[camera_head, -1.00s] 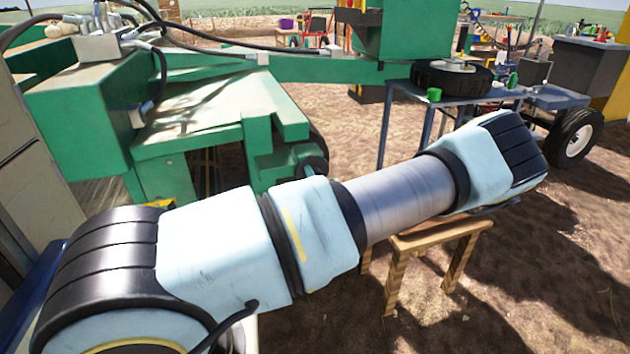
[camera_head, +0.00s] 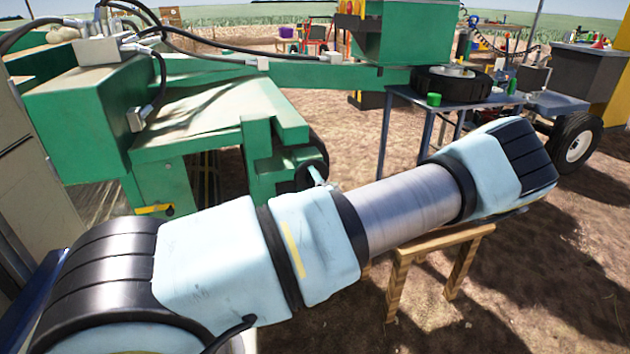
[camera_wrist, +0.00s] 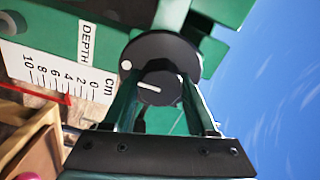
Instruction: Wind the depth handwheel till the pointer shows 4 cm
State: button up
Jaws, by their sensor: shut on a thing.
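The handwheel (camera_wrist: 189,48) is a black disc with a pale spot near its rim and a smaller dark hub (camera_wrist: 160,90) bearing a white mark. My gripper (camera_wrist: 162,98), in the wrist view, has its two green fingers on opposite sides of the hub, shut on it. The white depth scale (camera_wrist: 62,62) is at the left, marked 10 to 0 cm. A red pointer (camera_wrist: 67,96) lies along its lower edge, its right end near the 4; the exact reading is hard to tell. In the head view my arm covers the gripper.
The green machine (camera_head: 210,120) fills the left and middle of the head view. A wooden stand (camera_head: 440,243) is behind my forearm. A metal table (camera_head: 455,98) with a black tyre (camera_head: 440,84) stands farther back. Bare ground is open at the lower right.

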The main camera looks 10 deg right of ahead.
jog(key=o, duration=1.4)
jog(key=shift+c, duration=0.2)
jog(key=shift+s, duration=0.15)
jog(key=s+d, duration=0.1)
jog(key=s, duration=0.9)
jog(key=shift+s+d, duration=0.2)
jog(key=shift+s, duration=0.05)
